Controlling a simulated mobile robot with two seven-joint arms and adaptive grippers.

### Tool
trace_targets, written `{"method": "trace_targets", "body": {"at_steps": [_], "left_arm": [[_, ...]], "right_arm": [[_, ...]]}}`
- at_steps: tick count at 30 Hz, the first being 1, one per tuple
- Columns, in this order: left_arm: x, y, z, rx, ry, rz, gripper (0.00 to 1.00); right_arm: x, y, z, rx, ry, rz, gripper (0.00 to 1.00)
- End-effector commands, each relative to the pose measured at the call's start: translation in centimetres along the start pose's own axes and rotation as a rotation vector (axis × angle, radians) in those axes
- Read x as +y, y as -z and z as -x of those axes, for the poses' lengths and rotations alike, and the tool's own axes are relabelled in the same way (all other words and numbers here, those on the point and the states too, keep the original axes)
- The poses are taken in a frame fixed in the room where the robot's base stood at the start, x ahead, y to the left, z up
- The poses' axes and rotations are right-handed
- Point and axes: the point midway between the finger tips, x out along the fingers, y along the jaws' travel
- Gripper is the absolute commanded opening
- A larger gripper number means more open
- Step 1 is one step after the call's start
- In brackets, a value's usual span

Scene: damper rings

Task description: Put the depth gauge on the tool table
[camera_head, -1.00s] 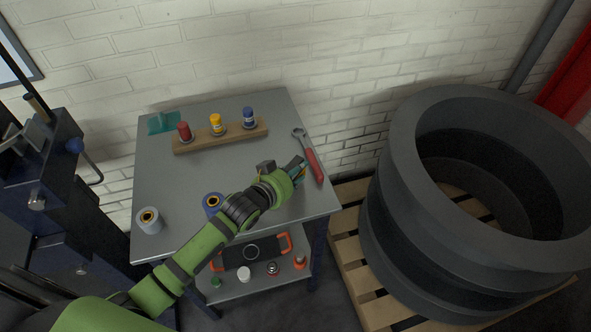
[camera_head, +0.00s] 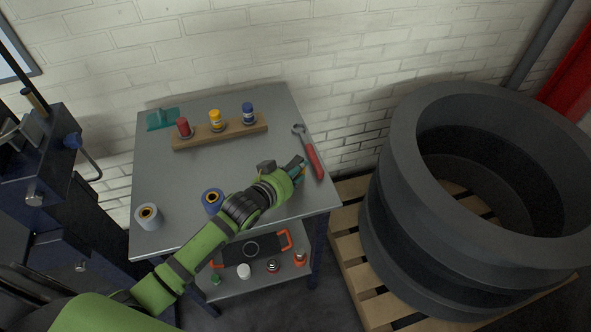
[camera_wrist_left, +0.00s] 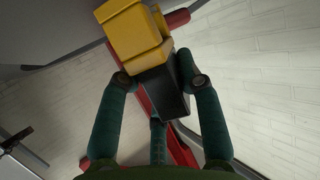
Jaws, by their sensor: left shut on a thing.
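My left gripper (camera_head: 298,168) is over the right part of the grey tool table (camera_head: 225,165), just left of the red-handled wrench (camera_head: 313,160). In the left wrist view its teal fingers (camera_wrist_left: 158,82) are shut on a block with a yellow part and a black part, which I take as the depth gauge (camera_wrist_left: 135,35). The fingers grip its black part. In the head view the gauge is mostly hidden by the gripper, and I cannot tell whether it touches the tabletop. My right gripper is not in view.
A wooden rack (camera_head: 220,134) with red, yellow and blue bottles stands at the back, beside a teal tool (camera_head: 163,119). A white roll (camera_head: 147,216) and a blue roll (camera_head: 212,201) stand near the front. Large dark rings (camera_head: 400,200) sit on a pallet (camera_head: 350,250) at right.

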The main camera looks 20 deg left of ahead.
Motion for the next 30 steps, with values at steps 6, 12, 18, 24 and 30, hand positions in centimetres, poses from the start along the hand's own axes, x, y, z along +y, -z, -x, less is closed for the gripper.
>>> {"method": "trace_targets", "body": {"at_steps": [6, 12, 18, 24, 30], "left_arm": [[0.0, -0.1, -0.1, 0.004, 0.000, 0.000, 0.00], [0.0, -0.2, -0.1, 0.003, 0.000, 0.000, 0.63], [0.0, -0.3, -0.1, 0.001, 0.000, 0.000, 0.63], [0.0, -0.5, 0.6, -0.002, 0.000, 0.001, 0.63], [0.0, -0.5, 3.9, -0.002, 0.000, 0.001, 0.63]], "right_arm": [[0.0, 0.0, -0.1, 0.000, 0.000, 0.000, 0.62], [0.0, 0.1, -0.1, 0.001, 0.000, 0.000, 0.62], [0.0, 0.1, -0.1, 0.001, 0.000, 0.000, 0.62], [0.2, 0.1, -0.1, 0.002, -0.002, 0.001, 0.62], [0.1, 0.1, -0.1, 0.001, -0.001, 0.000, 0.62]]}}
